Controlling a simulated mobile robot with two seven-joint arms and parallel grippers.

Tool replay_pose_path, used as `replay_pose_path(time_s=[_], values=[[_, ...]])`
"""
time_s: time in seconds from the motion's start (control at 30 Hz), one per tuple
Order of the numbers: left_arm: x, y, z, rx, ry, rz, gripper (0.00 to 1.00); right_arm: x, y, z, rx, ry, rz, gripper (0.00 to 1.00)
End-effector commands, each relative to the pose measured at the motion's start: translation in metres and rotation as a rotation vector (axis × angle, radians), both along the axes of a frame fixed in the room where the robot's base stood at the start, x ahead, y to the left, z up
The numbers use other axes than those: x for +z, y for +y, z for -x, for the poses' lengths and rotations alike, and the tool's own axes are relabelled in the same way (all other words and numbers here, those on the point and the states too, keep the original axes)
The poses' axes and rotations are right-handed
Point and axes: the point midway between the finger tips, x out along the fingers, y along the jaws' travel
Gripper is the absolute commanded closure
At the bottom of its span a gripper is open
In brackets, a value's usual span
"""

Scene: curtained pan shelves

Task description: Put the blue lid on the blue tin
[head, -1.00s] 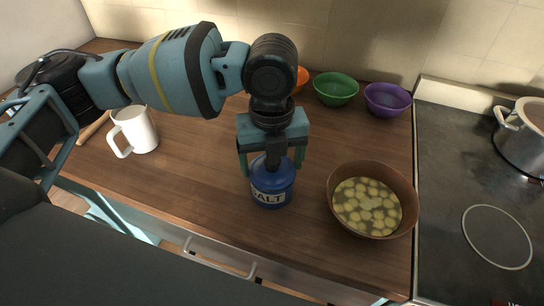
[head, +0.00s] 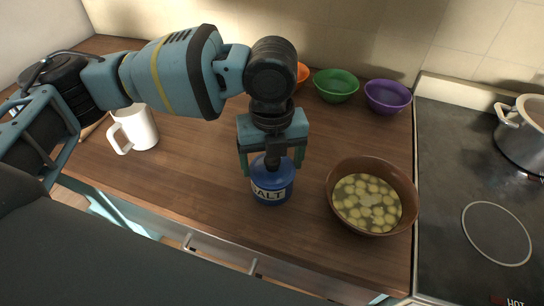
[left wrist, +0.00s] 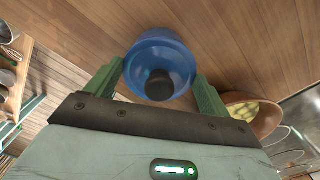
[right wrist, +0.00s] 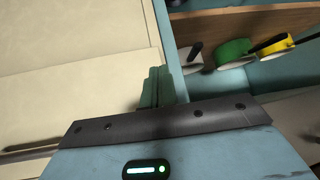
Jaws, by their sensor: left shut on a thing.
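The blue tin (head: 272,193) stands upright on the wooden counter, its white "SALT" lettering facing the front. My left gripper (head: 272,163) points down over it. The blue lid (left wrist: 150,50) with its dark knob (left wrist: 160,84) shows between the two fingers of my left gripper (left wrist: 162,72), and they are shut on it. In the head view the lid is right at the tin's top, with no clear gap. The fingers partly hide the seam, so I cannot tell whether it is fully seated. My right gripper (right wrist: 158,85) is shut and empty, away from the counter top.
A brown bowl of soup (head: 333,175) stands just right of the tin. A white mug (head: 138,128) is at the left. Green (head: 336,84), purple (head: 387,97) and orange (head: 302,74) bowls stand at the back. The stove (head: 455,180) with a pot (head: 524,140) is at the right.

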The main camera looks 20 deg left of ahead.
Motion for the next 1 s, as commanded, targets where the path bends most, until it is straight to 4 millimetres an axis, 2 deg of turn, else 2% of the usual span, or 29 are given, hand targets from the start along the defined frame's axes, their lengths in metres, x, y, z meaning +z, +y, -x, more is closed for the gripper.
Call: replay_pose_path(time_s=[0.33,0.37,0.5,0.77,0.87,1.0], values=[[-0.004,0.000,0.000,0.000,0.000,0.000,0.45,0.000,-0.001,0.000,0.003,-0.001,0.003,1.00],[-0.004,0.000,0.000,0.000,0.000,0.000,0.16,0.000,-0.001,0.000,0.004,-0.001,0.003,1.00],[-0.004,0.000,0.000,0.000,0.000,0.000,0.00,0.000,-0.002,0.000,0.007,0.000,0.006,1.00],[-0.002,0.000,0.000,0.000,-0.001,0.000,0.00,0.000,-0.003,0.000,0.009,-0.001,0.008,1.00],[0.007,0.000,-0.001,0.000,-0.002,0.000,0.00,0.001,-0.003,0.000,0.009,-0.003,0.009,1.00],[0.030,0.000,-0.001,0.000,-0.005,0.002,0.00,0.003,-0.003,-0.002,0.008,-0.008,0.007,1.00]])
